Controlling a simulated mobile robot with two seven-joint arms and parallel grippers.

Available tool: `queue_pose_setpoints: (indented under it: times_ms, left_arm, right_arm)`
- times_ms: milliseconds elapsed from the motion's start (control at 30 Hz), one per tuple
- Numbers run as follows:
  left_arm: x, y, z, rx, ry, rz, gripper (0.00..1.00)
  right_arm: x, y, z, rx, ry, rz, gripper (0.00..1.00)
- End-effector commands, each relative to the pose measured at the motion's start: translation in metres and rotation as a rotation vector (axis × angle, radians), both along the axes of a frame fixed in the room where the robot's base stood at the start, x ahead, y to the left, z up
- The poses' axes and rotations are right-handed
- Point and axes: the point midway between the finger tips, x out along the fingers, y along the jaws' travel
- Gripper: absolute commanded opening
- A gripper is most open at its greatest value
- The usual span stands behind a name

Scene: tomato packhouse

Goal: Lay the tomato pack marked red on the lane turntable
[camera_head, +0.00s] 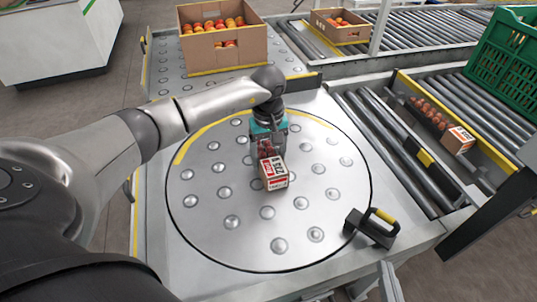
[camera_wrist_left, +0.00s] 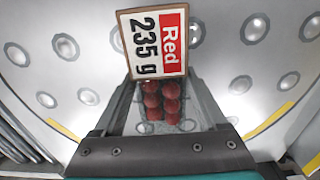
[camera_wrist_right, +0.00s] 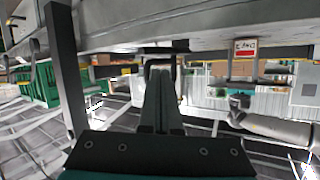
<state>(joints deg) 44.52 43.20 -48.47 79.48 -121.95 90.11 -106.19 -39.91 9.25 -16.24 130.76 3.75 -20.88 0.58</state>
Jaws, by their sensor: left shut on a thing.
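The tomato pack marked red (camera_head: 274,172) has a white and red label reading "Red 235 g" on its end. My left gripper (camera_head: 267,147) is shut on it over the middle of the round lane turntable (camera_head: 225,240). In the left wrist view the pack (camera_wrist_left: 157,42) shows its label and red tomatoes (camera_wrist_left: 162,100) between the two fingers. I cannot tell whether its underside touches the turntable. My right gripper (camera_wrist_right: 162,75) appears shut and empty in the right wrist view, away from the pack.
A black handle with a yellow grip (camera_head: 372,226) stands at the turntable's right edge. Another tomato pack (camera_head: 458,140) lies on the right roller lane. Cardboard boxes of tomatoes (camera_head: 222,52) (camera_head: 338,30) stand behind. A green crate (camera_head: 505,55) is at the far right.

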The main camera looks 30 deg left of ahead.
Motion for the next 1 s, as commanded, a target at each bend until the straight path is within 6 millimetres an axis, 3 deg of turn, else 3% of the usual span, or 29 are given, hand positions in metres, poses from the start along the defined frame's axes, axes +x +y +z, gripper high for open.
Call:
queue_pose_setpoints:
  times_ms: [33,67,233,600,833,1000]
  left_arm:
    - [0.000,0.000,-0.001,0.000,-0.001,0.001,0.03]
    - [0.000,0.000,0.000,0.000,-0.001,0.001,0.78]
    - [0.000,0.000,0.000,0.000,-0.001,0.001,0.97]
    - [0.000,0.000,-0.001,0.001,0.001,0.000,1.00]
    - [0.000,0.000,0.000,0.001,0.001,0.000,1.00]
    - [0.000,0.000,0.015,0.001,-0.001,0.000,1.00]
  right_arm:
    - [0.000,0.000,-0.001,0.000,0.000,0.000,0.00]
    - [0.000,0.000,-0.001,0.000,0.000,0.000,0.00]
    - [0.000,0.000,0.000,0.000,0.000,0.000,0.00]
    - [0.000,0.001,0.001,0.007,-0.010,0.000,0.00]
    - [-0.002,0.009,0.012,0.059,-0.090,0.001,0.00]
    - [0.001,-0.001,0.008,-0.004,0.004,-0.001,0.00]
